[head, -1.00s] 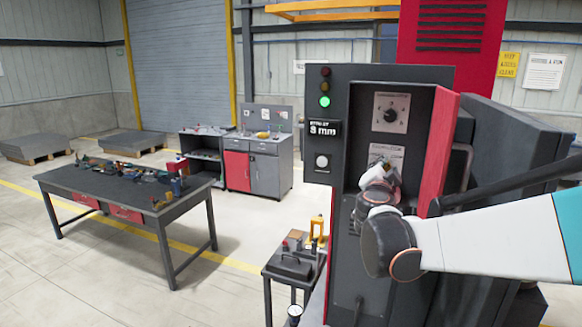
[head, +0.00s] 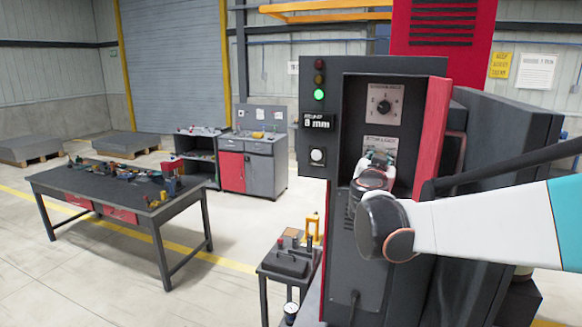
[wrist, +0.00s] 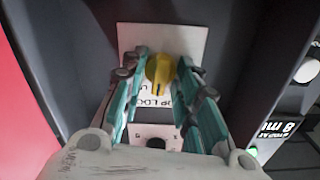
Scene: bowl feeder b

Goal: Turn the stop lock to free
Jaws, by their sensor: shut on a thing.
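The stop lock is a yellow knob (wrist: 160,73) on a pale, lettered plate (wrist: 190,38) inside the recess of the dark machine cabinet. The wrist view is upside down, so the plate's lettering is inverted and partly covered. My gripper (wrist: 164,72) has its teal fingers on both sides of the knob and is shut on it. In the head view my gripper (head: 377,165) reaches into the recess and hides the knob. Only part of the lower plate (head: 379,143) shows above it.
A second dial (head: 384,107) sits above on its own plate. A red door (head: 432,135) stands open at the recess's right, close to my arm. A display (head: 317,122) reads 8 mm and a green lamp (head: 319,95) is lit. A workbench (head: 110,180) stands left.

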